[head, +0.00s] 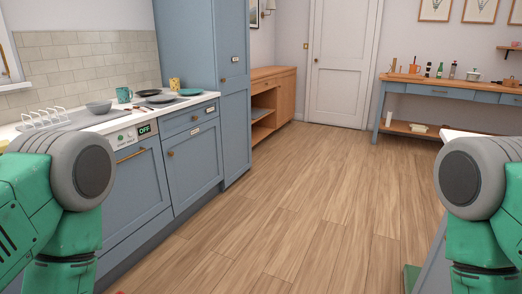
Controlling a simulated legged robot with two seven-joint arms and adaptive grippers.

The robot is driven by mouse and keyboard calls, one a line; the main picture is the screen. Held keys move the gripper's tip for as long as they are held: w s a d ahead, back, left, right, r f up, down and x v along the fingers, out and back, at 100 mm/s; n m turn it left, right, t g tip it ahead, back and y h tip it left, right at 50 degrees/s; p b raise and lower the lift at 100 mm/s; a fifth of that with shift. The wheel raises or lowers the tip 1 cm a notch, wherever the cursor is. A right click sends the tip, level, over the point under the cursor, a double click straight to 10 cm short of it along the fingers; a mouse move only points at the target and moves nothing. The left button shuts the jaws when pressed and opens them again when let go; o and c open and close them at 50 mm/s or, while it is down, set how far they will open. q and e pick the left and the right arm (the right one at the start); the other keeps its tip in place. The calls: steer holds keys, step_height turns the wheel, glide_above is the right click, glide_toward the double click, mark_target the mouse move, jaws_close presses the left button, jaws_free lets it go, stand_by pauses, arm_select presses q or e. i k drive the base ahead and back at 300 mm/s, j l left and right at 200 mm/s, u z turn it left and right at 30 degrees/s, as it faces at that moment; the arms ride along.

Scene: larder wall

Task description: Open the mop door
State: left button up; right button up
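A tall blue cupboard (190,45) stands at the end of the counter on the left. Its narrow front (236,120) faces the open floor and looks shut. A small white label (236,59) is on it, too small to read, so I cannot tell whether this is the mop door. A blue base cupboard door (194,160) with a round knob is also shut, under a drawer (190,117). Only green and grey links of my two arms show at the left and right edges. Both grippers are out of view.
A dishwasher (135,185) showing "OFF" is at the left, under a counter with bowls and plates (150,96). A wooden cabinet (272,100), white door (342,60) and blue side table (440,92) stand behind. The wooden floor (310,200) is clear.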

mark_target(231, 18)
steer(key=i, duration=2.2)
